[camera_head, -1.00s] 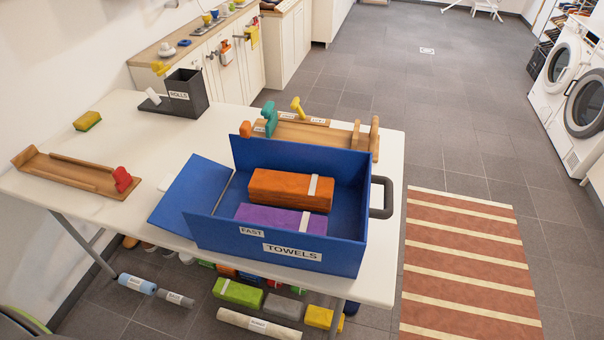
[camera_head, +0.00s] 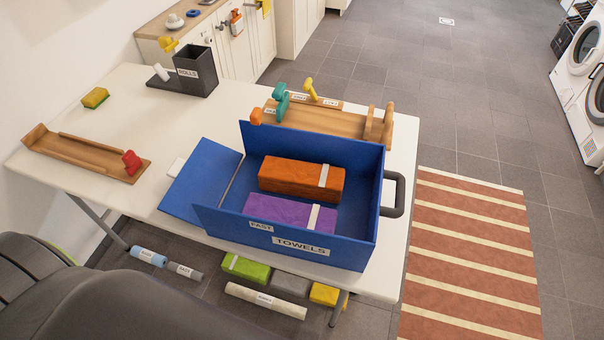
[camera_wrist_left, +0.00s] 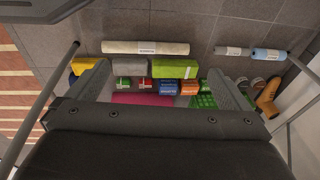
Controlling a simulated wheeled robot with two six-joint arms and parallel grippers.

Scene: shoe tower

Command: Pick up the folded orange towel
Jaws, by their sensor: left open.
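The folded orange towel (camera_head: 288,175) has a white band near its right end. It lies in the blue box (camera_head: 325,250) labelled TOWELS on the white table, in the head view. A folded purple towel (camera_head: 275,210) lies just in front of it. My left gripper (camera_wrist_left: 159,72) is open and empty in the left wrist view, its fingers wide apart over the items on the floor below the table. The orange towel is not visible in that view. In the head view only part of my left arm shows at the lower left. My right gripper is not in view.
The box's flap (camera_head: 203,182) is open to the left, and a dark handle (camera_head: 400,194) sticks out on its right. Wooden racks (camera_head: 78,155) and a dark ROLLS holder (camera_head: 195,73) stand on the table (camera_head: 140,110). Several rolls and folded cloths lie on the floor below.

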